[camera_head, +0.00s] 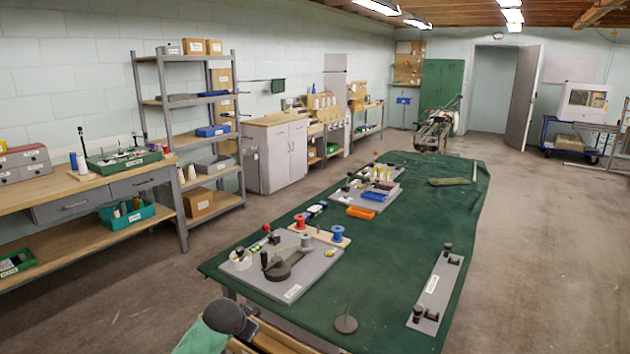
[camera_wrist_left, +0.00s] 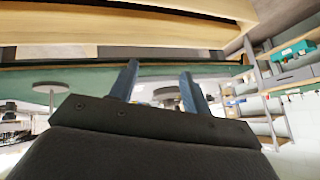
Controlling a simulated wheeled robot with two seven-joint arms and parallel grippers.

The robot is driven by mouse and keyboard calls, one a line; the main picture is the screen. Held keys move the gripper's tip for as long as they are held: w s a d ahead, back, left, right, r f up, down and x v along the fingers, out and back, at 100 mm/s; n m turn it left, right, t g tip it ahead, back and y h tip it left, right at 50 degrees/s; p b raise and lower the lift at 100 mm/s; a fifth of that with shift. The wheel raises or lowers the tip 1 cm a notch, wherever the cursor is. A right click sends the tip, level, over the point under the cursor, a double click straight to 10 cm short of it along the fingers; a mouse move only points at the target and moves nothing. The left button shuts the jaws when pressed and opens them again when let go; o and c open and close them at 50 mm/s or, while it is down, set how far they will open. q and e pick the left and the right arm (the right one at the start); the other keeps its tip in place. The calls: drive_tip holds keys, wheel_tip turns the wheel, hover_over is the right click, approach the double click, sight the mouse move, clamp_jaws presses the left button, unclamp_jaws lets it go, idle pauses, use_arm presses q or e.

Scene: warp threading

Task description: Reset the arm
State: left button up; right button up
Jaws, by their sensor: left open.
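My left arm shows at the bottom of the head view, with its dark wrist beside the near left end of the green-covered table (camera_head: 400,230). In the left wrist view my left gripper (camera_wrist_left: 158,82) has its two blue-grey fingers spread apart, with nothing between them. It is apart from the things on the table. My right gripper is in neither view. A grey board (camera_head: 310,277) with spools and a dark curved part lies on the table's near left. A narrow grey board (camera_head: 437,290) with two dark posts lies on the right.
A small round dark stand (camera_head: 346,324) is at the table's near edge. A wooden piece (camera_head: 275,340) lies close to my left wrist and also fills the top of the wrist view (camera_wrist_left: 90,28). The table's middle is mostly clear.

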use_arm(q)
drive_tip(key=s+d+f+n+g, duration=0.1)
drive_tip(key=s+f+g, duration=0.1)
drive_tip(key=s+f, duration=0.9)
drive_tip(key=s+d+f+n+g, duration=0.1)
drive_tip(key=s+f+n+g, duration=0.1)
drive_tip(key=s+f, duration=0.9)
drive_tip(key=s+d+f+n+g, duration=0.1)
drive_tip(key=s+f, duration=1)
drive_tip(key=s, duration=1.3)
drive_tip(key=shift+d+n+g, duration=0.15)
drive_tip(key=shift+n+g, duration=0.15)
drive_tip(key=shift+g, duration=0.6)
